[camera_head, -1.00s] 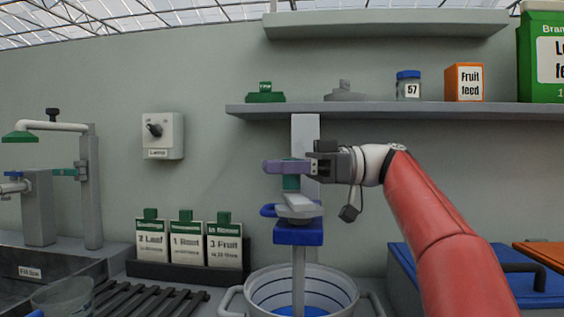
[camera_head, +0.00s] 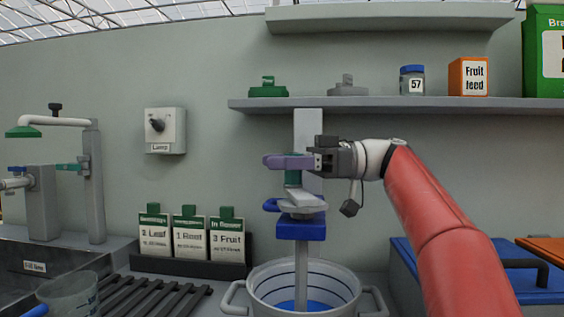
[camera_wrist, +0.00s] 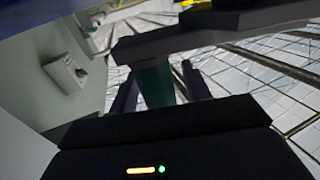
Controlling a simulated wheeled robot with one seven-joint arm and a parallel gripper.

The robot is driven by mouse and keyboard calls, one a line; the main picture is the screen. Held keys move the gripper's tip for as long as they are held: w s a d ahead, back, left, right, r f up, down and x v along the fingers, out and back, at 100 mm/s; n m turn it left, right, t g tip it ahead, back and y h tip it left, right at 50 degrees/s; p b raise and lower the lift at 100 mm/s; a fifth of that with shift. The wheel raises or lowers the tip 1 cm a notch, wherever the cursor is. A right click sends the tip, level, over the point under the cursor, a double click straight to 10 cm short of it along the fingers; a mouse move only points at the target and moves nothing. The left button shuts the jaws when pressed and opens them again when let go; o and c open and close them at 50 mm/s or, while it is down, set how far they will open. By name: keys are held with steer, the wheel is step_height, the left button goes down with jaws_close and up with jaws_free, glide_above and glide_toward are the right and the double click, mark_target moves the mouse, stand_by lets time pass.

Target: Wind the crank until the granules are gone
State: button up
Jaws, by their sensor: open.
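The crank stands above the pot on a grey post (camera_head: 301,268). It has a green upright grip (camera_head: 292,178), a pale grey arm (camera_head: 300,201) and a blue block (camera_head: 301,228) below. My gripper (camera_head: 277,161) is level at the top of the grip, its purple fingers reaching left over it. In the wrist view, the green grip (camera_wrist: 155,84) stands between my two dark, spread fingers, with gaps showing on both sides. The grey pot (camera_head: 262,298) below holds something blue, partly cut off by the picture edge. I cannot make out any granules.
A shelf (camera_head: 400,104) with lids, a jar (camera_head: 412,82) and an orange box (camera_head: 468,77) runs above my arm. Labelled packets (camera_head: 190,237) stand left of the pot. A blue box (camera_head: 405,262) stands right. A switch (camera_head: 165,130) is on the wall.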

steer(key=w+d, duration=0.1)
steer(key=d, duration=0.6)
steer(key=shift+w+d+p, duration=0.15)
steer(key=shift+d+p, duration=0.15)
steer(key=shift+d, duration=0.05)
